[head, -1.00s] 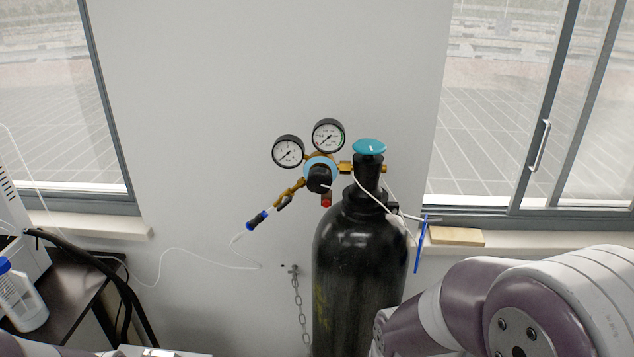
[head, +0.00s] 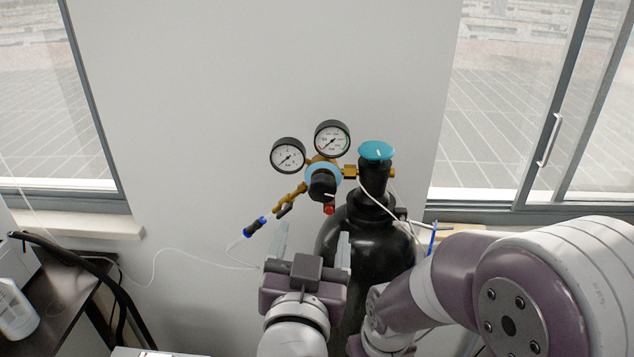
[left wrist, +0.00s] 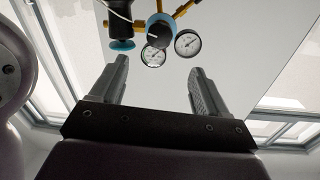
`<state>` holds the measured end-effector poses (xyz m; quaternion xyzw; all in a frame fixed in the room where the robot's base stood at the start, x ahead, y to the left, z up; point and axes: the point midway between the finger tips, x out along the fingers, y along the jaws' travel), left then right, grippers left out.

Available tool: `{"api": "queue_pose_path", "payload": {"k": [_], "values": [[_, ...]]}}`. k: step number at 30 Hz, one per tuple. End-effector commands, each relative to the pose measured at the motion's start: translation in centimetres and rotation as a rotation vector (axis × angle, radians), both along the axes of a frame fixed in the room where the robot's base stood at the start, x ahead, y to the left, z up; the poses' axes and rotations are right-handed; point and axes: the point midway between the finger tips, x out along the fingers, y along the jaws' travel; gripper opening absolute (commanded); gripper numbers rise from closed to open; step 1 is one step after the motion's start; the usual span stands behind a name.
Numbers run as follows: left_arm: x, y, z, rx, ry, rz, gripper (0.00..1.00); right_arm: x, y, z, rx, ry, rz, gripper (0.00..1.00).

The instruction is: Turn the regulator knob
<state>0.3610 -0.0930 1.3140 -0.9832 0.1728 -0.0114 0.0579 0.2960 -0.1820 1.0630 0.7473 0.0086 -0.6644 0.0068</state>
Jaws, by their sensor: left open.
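The black regulator knob (head: 322,185) sits on the front of the brass regulator, with a light blue ring behind it and two round gauges (head: 331,138) above. In the left wrist view the knob (left wrist: 158,38) shows near the top, beyond the fingertips. My left gripper (head: 312,240) is open and empty, pointing up just below the knob and in front of the black gas cylinder (head: 385,235). In the left wrist view its two fingers (left wrist: 162,80) stand apart with nothing between them. My right arm comes in from the right; its gripper is not visible.
A teal valve cap (head: 376,151) tops the cylinder. A white tube (head: 200,255) runs left from the blue hose end (head: 254,226). A dark table (head: 60,295) stands at the left. Windows flank the bare wall (head: 220,100).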

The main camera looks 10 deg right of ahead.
Motion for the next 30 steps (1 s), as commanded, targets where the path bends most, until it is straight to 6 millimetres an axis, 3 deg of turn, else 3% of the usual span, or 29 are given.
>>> {"api": "queue_pose_path", "payload": {"k": [9, 15, 27, 30], "values": [[7.3, -2.4, 0.1, 0.005, 0.004, 0.006, 0.76, 0.0, 0.0, 2.0, 0.0, 0.0, 0.0, 0.0], [10.5, -3.7, 0.1, 0.0, 0.003, 0.002, 0.76, 0.0, 0.0, 2.9, 0.0, 0.0, 0.0, 0.0], [11.5, -4.1, -0.1, 0.0, 0.003, 0.0, 0.76, 0.0, 0.0, 3.0, 0.0, 0.0, 0.0, 0.0], [11.5, -4.1, -0.1, 0.0, 0.003, 0.0, 0.43, 0.0, 0.0, 3.0, 0.0, 0.0, 0.0, 0.0]]}}
